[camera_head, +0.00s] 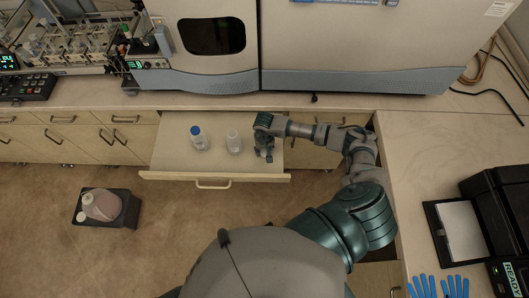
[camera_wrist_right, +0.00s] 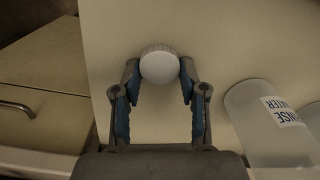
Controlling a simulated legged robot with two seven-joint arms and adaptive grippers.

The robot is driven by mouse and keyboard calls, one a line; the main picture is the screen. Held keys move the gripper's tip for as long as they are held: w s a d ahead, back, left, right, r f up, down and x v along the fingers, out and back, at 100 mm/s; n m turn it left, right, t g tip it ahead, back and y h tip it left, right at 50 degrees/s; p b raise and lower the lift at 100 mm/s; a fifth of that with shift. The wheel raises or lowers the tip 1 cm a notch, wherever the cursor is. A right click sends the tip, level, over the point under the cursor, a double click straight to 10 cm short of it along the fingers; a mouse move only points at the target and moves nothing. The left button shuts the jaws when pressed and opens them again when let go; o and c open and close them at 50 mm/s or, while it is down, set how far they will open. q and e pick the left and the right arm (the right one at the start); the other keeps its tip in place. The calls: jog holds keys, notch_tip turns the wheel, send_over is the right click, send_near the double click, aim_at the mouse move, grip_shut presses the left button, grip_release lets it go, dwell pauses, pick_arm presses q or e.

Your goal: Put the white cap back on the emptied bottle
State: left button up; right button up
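The white cap (camera_wrist_right: 159,65) is between the two fingertips of my right gripper (camera_wrist_right: 160,72) in the wrist view. The fingers angle inward and appear to touch the cap on both sides. In the head view my right gripper (camera_head: 264,153) is over the right part of the open drawer, to the right of a pale bottle (camera_head: 234,141). My left gripper is not in view.
The instrument (camera_head: 215,75) stands on the counter behind. A dark bin (camera_head: 125,213) with a pinkish jug (camera_head: 101,206) is on the floor. A printer (camera_head: 500,205) is at right.

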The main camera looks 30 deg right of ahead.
jog(key=shift+a, duration=0.25)
jog(key=shift+a+r, duration=0.15)
jog(key=shift+r, duration=0.4)
jog(key=shift+s+a+r+b, duration=0.1)
jog(key=shift+a+r+b, duration=0.2)
jog(key=shift+r, duration=0.35)
jog(key=shift+s+a+r+b, duration=0.15)
jog(key=shift+r+b, duration=0.25)
jog(key=shift+r, duration=0.2)
jog(key=s+a+b, duration=0.1)
jog(key=a, duration=0.3)
jog(key=s+a+r+b, duration=0.1)
jog(key=s+a, duration=0.1)
jog(key=a, duration=0.3)
jog(key=s+a+b, duration=0.1)
jog(key=a, duration=0.4)
jog(key=shift+s+r, duration=0.25)
jog(key=shift+s, duration=0.15)
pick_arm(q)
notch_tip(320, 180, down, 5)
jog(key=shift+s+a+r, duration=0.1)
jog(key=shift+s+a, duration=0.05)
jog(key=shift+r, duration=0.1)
pick_arm(e)
jog(key=shift+d, duration=0.2)
